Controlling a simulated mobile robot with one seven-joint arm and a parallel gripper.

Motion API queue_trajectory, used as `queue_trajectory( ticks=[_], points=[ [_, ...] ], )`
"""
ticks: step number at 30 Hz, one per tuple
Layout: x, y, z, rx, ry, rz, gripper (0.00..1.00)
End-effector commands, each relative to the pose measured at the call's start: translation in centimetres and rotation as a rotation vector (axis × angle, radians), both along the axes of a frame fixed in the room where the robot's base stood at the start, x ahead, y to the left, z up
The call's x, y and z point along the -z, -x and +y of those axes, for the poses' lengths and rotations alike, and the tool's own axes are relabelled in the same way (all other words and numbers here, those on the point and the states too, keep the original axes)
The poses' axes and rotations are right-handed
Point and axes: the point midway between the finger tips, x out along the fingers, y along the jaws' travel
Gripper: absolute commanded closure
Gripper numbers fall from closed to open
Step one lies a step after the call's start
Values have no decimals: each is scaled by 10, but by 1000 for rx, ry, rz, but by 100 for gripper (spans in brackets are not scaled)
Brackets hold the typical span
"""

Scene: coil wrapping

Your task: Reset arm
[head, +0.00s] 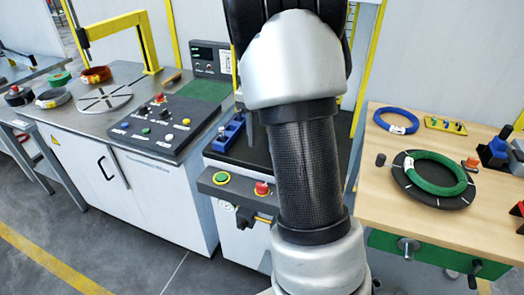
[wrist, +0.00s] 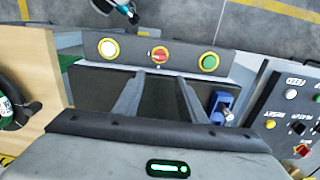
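My arm rises through the middle of the head view and hides part of the central machine; the gripper's fingers are not clearly visible there. In the wrist view my gripper (wrist: 158,82) has its two grey fingers apart, with nothing between them. It is over the dark top (wrist: 92,88) of the central machine. A green coil (head: 436,173) lies on a black disc (head: 405,184) on the wooden table at right. A blue coil (head: 396,121) lies behind it.
A grey control bar (head: 236,196) with a red button (head: 261,188) fronts the central machine. A blue clamp-like part (head: 231,130) sits behind it. At left, a workbench (head: 60,122) carries several coils, a yellow frame (head: 148,45) and a button panel (head: 150,125).

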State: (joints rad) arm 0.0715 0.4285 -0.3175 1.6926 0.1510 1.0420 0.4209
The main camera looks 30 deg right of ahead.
Motion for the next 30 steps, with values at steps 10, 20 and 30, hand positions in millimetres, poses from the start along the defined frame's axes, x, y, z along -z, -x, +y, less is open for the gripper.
queue_trajectory(
  ticks=[10,20,30],
  points=[
    [-9,0,0,0,0,0,62],
    [-12,1,1,-3,-1,-3,62],
    [-141,64,69,-269,-13,-175,62]
  ],
)
